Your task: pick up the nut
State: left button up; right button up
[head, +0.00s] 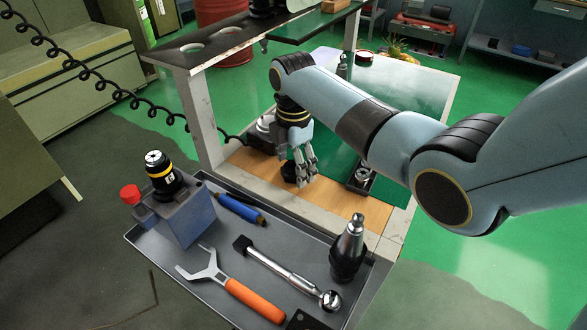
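My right gripper (302,178) reaches down over the wooden strip of the cart, its fingers pointing at the surface. A small dark round part (288,173) is at the left side of its fingertips; it may be the nut, but it is too small to be sure. I cannot tell whether the fingers touch it, or how far apart they are. A small black tray (371,187) just right of the gripper holds a silvery round part (362,174), partly hidden by the tray and arm. My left gripper is out of view.
The grey front tray (221,263) holds an orange-handled wrench (252,299), a ratchet (285,272), a tool holder (348,250), a blue-handled tool (240,208) and a blue-grey block (188,219). A post (202,118) and raised shelf (215,43) stand left of the gripper.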

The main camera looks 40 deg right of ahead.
jog(key=c, duration=1.3)
jog(key=shift+r, duration=0.1)
